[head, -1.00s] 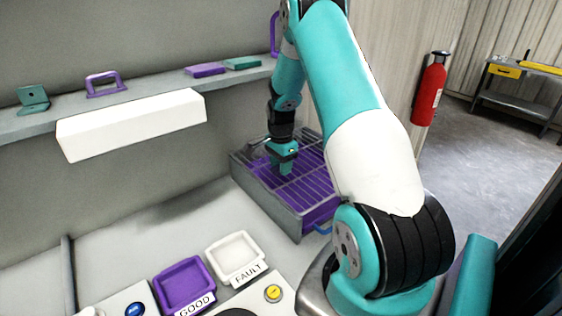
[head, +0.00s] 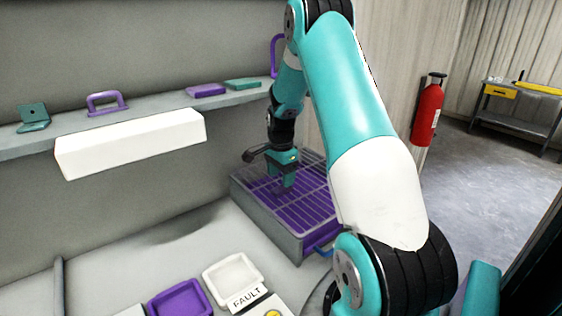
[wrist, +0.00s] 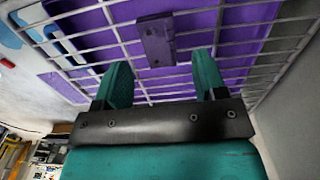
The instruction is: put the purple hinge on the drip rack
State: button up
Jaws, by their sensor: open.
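The drip rack (head: 313,215) is a wire grid over a purple tray in a grey frame, at the middle right of the head view. Its wires also show in the wrist view (wrist: 225,48). The purple hinge (wrist: 156,42) shows in the wrist view as a small dark purple plate at the wires, just beyond my fingertips. My gripper (head: 284,186) is over the rack, pointing down. In the wrist view my gripper (wrist: 160,75) has its two teal fingers apart, with nothing between them. The hinge cannot be made out clearly in the head view.
A shelf (head: 70,125) on the back wall holds a teal hinge (head: 33,117), a purple handle (head: 107,103) and flat purple (head: 206,90) and teal (head: 242,84) pieces. A white box (head: 130,145) juts below it. Purple (head: 180,300) and white (head: 232,277) trays stand in front.

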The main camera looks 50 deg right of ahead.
aim_at(281, 188)
notch_tip(281, 188, up, 8)
jog(key=b, duration=0.2)
jog(key=shift+r, duration=0.15)
